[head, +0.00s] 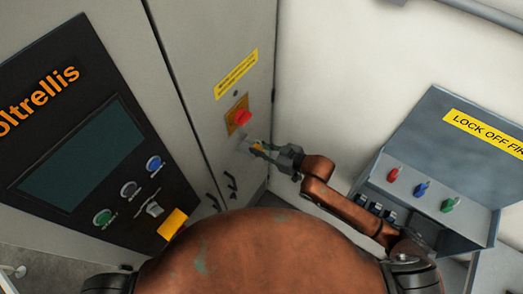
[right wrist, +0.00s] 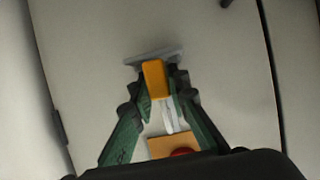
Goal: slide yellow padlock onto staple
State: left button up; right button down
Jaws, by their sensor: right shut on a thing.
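My right gripper (head: 268,150) is shut on the yellow padlock (head: 257,147), in front of the grey cabinet just below the red handle (head: 242,118) on its yellow plate (head: 234,112). In the right wrist view the padlock's orange-yellow body (right wrist: 154,80) sits between the green fingers of the gripper (right wrist: 158,75). A pale metal part (right wrist: 169,118) runs from the padlock toward the plate (right wrist: 165,146) and red handle (right wrist: 181,153). I cannot tell the shackle from the staple there, or whether they touch. My left gripper is not in view.
A control panel with a dark screen (head: 83,158) is at the left. A grey lockout box (head: 424,172) at the right holds red, blue and green padlocks. A yellow label (head: 236,75) is above the handle. Bare wall lies between the cabinet and box.

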aim_at(247, 147)
jog(key=shift+w+a, duration=0.2)
jog(key=shift+a, duration=0.15)
jog(key=shift+w+a, duration=0.15)
jog(key=shift+w+a+f, duration=0.1)
jog(key=shift+w+a, duration=0.4)
jog(key=shift+a, duration=0.15)
jog(key=shift+w+a, duration=0.45)
jog(key=shift+a, duration=0.2)
jog(key=shift+w+a, duration=0.2)
jog(key=shift+a, duration=0.1)
jog(key=shift+a, duration=0.15)
jog(key=shift+s+f, duration=0.1)
jog(key=shift+f, duration=0.15)
